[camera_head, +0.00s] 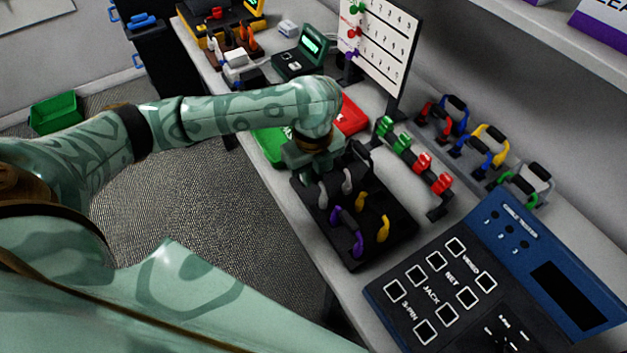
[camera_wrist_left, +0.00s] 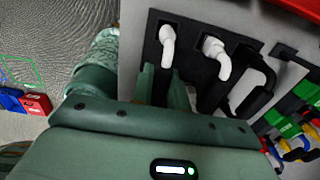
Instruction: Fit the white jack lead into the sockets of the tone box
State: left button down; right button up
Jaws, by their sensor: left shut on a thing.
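The white jack lead shows as two pale curved ends on a black rack (camera_head: 362,262), one end in front of my left gripper (camera_head: 318,160) and the other (camera_head: 347,181) just to its right. In the left wrist view the white ends (camera_wrist_left: 168,42) and (camera_wrist_left: 217,58) stand up from black holders. My left gripper (camera_wrist_left: 166,85) is shut on the lead at the nearer end; its fingers partly hide the grip. I cannot tell for sure which device is the tone box; a dark green box with a lit screen (camera_head: 302,52) stands further back. My right gripper is not in view.
Purple (camera_head: 346,232) and yellow (camera_head: 383,230) leads stand on the same rack. A blue cable tester (camera_head: 500,240) with labelled sockets lies at the front right. Red and green clips, coloured cable holders and a white numbered board (camera_head: 378,38) line the back.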

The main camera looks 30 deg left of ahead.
pick_arm(q)
notch_tip(320, 180, up, 10)
jog(key=p, duration=0.5)
jog(key=shift+r, duration=0.1)
jog(key=shift+r+p, duration=0.45)
jog(key=shift+p, duration=0.3)
jog(key=r+p, duration=0.2)
jog(key=p, duration=0.1)
jog(key=shift+p, duration=0.4)
jog(key=shift+f, duration=0.1)
jog(key=s+f+n+b, duration=0.3)
jog(key=s+f+n, duration=0.2)
jog(key=n, duration=0.7)
jog(key=s+f+n+b, duration=0.2)
jog(key=s+f+n, duration=0.3)
jog(key=n, duration=0.7)
jog(key=shift+f+b, duration=0.4)
jog(key=shift+f, duration=0.5)
